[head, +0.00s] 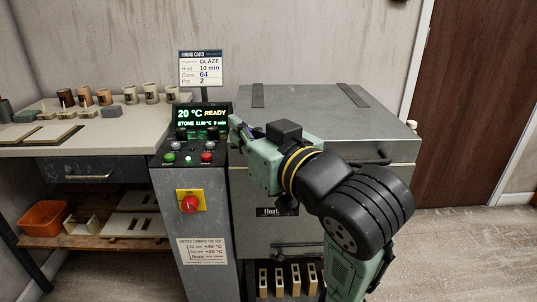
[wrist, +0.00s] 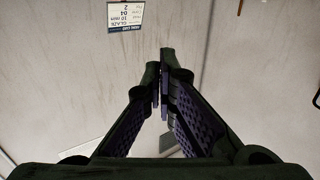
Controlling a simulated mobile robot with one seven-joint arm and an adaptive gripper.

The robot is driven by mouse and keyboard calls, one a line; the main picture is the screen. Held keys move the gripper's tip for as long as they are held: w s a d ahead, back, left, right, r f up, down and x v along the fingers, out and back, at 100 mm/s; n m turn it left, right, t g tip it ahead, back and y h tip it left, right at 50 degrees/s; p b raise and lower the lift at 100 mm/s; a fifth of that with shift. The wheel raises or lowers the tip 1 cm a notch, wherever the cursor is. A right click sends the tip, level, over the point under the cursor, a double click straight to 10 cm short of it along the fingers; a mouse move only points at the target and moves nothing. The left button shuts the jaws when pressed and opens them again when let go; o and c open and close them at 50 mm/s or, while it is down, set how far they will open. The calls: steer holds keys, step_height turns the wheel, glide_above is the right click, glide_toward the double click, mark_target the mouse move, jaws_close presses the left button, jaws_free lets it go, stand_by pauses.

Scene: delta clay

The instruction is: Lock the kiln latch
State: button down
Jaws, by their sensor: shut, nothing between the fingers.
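The kiln (head: 325,112) is a grey metal box with a flat top, which looks closed. A dark bar handle (head: 372,161) is on its upper front, partly behind my arm. A second bar (head: 298,245) crosses the lower front. I cannot tell which part is the latch or whether it is locked. My gripper (head: 236,123) is in front of the kiln's left side, near the control display, pointing up and left. In the wrist view my gripper (wrist: 163,84) has its fingers together and empty, with the wall beyond. My arm hides part of the kiln front.
The control column (head: 205,225) stands left of the kiln, with a lit display (head: 203,118) reading 20 °C READY and a red knob (head: 189,204). A firing card (head: 200,68) stands above. A worktop (head: 100,135) with several cups is further left. A brown door (head: 470,100) is at right.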

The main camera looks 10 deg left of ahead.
steer(key=d+f+m+h, duration=0.1)
steer(key=d+f+h, duration=0.1)
steer(key=d, duration=0.4)
steer(key=shift+f, duration=0.85)
steer(key=p+x, duration=1.3)
steer(key=x, duration=0.1)
steer(key=shift+f+p, duration=0.15)
steer(key=shift+p, duration=0.2)
steer(key=shift+a, duration=0.1)
